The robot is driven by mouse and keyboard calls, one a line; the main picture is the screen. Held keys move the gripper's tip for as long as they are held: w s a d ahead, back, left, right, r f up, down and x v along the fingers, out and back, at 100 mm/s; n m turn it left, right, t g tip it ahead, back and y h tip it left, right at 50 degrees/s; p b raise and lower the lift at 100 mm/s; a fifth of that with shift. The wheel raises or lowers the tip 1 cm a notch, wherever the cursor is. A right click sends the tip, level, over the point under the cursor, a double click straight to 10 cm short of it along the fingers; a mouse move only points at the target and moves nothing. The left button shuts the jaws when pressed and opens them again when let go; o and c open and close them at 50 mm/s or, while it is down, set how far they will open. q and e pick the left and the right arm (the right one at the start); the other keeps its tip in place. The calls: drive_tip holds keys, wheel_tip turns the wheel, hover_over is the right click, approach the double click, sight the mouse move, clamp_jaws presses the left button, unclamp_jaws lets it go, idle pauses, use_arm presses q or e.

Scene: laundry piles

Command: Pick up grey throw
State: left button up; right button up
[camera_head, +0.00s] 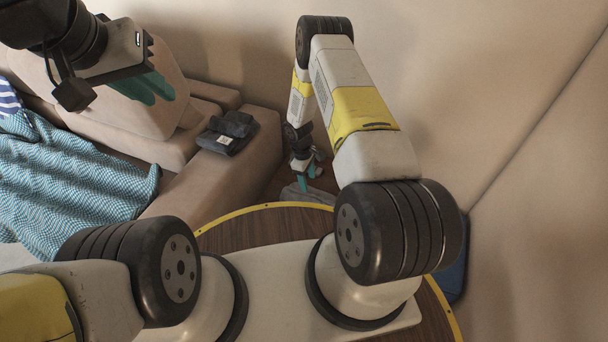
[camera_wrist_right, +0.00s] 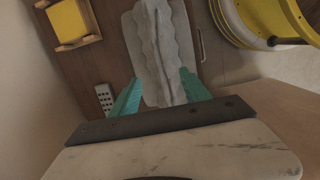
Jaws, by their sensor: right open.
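The grey throw (camera_wrist_right: 152,45) lies folded into a long, rippled strip on a brown wooden surface in the right wrist view. In the head view, only a grey patch of it (camera_head: 308,195) shows beyond my base. My right gripper (camera_wrist_right: 160,88) is open, with one teal finger on either side of the throw's near end. It appears empty; whether the fingers touch the cloth is unclear. It also shows in the head view (camera_head: 306,176), low beside the sofa. My left gripper (camera_head: 150,90) is raised over the sofa at upper left, its finger gap hard to see.
A beige sofa (camera_head: 190,195) holds a blue patterned blanket (camera_head: 70,175); a dark folded garment (camera_head: 228,132) lies on its arm. A wooden box with yellow contents (camera_wrist_right: 68,20) and a remote (camera_wrist_right: 104,97) lie left of the throw. Walls stand close behind and at right.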

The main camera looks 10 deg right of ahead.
sight(311, 197)
drive_tip(key=f, duration=0.3)
drive_tip(key=s+f, duration=0.1)
drive_tip(key=f, duration=0.2)
drive_tip(key=d+f, duration=0.1)
drive_tip(key=f, duration=0.2)
drive_tip(key=shift+s, duration=0.2)
clamp_jaws()
idle(1.1)
